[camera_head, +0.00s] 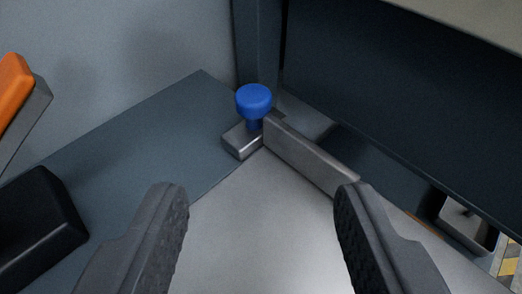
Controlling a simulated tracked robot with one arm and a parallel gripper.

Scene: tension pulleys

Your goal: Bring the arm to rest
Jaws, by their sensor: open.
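My gripper (262,200) is open and empty, its two dark, ridged fingers spread wide at the bottom of the view. Between and beyond the fingertips is a light grey metal surface (250,235). A blue knob (254,100) stands upright on a small metal block (241,140) in the corner, ahead of the fingers and apart from them. The rest of my arm is not in view.
A metal bar (310,157) runs from the block toward the right finger. A dark panel (400,105) closes off the right side. A black block (38,225) and an orange and grey part (20,95) stand at left. A small metal box (465,222) is at lower right.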

